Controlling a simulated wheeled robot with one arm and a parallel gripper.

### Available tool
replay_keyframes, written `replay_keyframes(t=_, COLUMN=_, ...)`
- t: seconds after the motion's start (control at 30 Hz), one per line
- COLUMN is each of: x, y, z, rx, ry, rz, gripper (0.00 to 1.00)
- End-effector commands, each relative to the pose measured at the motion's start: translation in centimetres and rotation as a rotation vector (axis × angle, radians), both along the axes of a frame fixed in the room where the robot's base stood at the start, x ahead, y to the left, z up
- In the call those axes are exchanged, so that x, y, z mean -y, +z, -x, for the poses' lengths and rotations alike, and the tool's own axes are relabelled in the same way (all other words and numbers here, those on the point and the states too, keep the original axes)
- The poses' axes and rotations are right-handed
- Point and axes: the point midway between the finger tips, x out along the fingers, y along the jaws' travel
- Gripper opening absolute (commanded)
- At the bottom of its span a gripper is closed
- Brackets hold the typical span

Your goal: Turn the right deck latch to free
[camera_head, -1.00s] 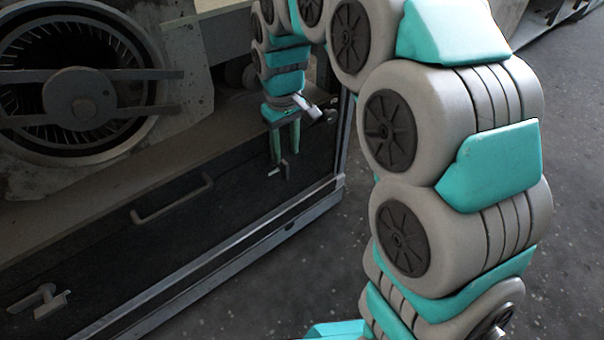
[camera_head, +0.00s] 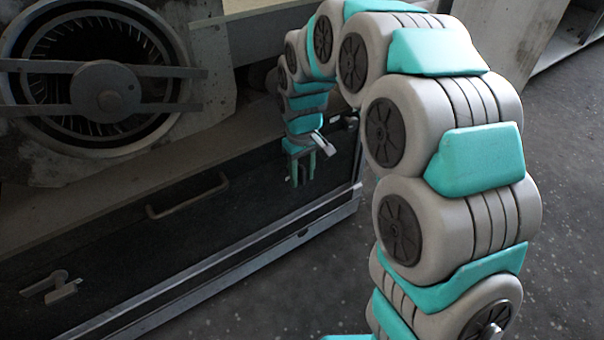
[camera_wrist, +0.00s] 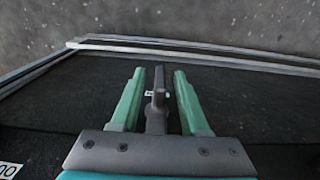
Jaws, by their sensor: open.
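The right deck latch (camera_wrist: 157,112) is a small dark lever on the dark front panel. In the wrist view it stands between the two green fingers of my gripper (camera_wrist: 159,76), with a gap on each side. My gripper is open and points down along the panel. In the head view my gripper (camera_head: 303,172) is at the right end of the panel, and its fingers mostly hide the latch there. The lever looks roughly in line with the fingers in the wrist view.
The dark panel (camera_head: 120,240) carries a bar handle (camera_head: 187,197) in its middle and a left latch (camera_head: 52,288) at its left. A round blower housing (camera_head: 100,90) stands above. A metal rail (camera_head: 250,242) edges the panel's bottom. Grey floor (camera_head: 440,310) lies in front.

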Motion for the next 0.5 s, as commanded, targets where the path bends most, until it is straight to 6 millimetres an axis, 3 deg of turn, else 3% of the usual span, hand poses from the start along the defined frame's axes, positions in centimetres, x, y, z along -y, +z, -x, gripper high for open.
replay_keyframes(t=0.17, x=0.01, y=0.04, z=-0.01, rx=0.000, ry=0.000, rz=0.000, gripper=0.43)
replay_keyframes(t=0.5, x=0.01, y=0.04, z=-0.01, rx=-0.001, ry=0.000, rz=0.001, gripper=0.04)
